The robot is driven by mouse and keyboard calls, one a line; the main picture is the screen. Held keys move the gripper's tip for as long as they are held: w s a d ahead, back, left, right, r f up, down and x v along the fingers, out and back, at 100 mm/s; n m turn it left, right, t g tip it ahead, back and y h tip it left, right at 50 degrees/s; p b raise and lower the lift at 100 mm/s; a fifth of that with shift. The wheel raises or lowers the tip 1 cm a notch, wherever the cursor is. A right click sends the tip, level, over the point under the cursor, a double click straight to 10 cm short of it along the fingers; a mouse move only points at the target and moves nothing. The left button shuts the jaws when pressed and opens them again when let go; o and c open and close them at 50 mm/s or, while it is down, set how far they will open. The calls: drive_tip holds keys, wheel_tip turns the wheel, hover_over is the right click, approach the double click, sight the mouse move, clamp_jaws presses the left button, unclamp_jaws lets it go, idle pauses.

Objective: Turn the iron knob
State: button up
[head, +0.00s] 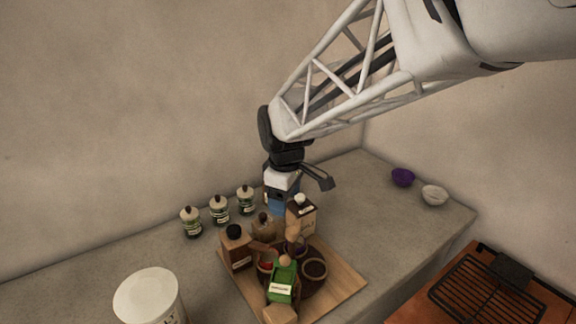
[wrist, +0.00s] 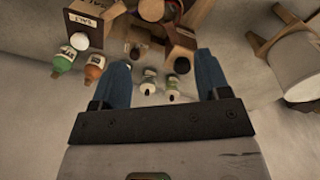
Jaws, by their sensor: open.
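I cannot make out an iron knob in either view. An orange-brown stove (head: 415,303) with a black grate (head: 490,293) stands at the lower right of the head view, cut off by the frame edge; no knob shows on its visible part. My gripper (head: 279,203) is over the grey counter behind the wooden board, well to the left of the stove. In the wrist view its two blue fingers (wrist: 162,66) are apart with nothing held; small bottles show beyond and between them. The head view hides most of the fingers.
A wooden board (head: 342,284) crowded with bottles, jars and bowls is just in front of my gripper. Several small green bottles (head: 219,210) line the wall. A white canister (head: 148,298) stands at front left. A purple bowl (head: 402,177) and white bowl (head: 434,196) sit far right.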

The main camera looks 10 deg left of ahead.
sight(234, 228)
drive_tip(key=a+f+n, duration=0.1)
drive_tip(key=a, duration=0.3)
drive_tip(key=a+f+n, duration=0.2)
drive_tip(key=a, duration=0.3)
drive_tip(key=w+a+f+n, duration=0.1)
drive_tip(key=a+f, duration=0.1)
drive_tip(key=a, duration=0.3)
drive_tip(key=shift+f+n+g, duration=0.1)
drive_tip(key=shift+n+g, duration=0.2)
drive_tip(key=shift+n, duration=0.1)
drive_tip(key=shift+f, duration=0.15)
drive_tip(key=shift+f, duration=3.8)
drive_tip(key=c, duration=0.9)
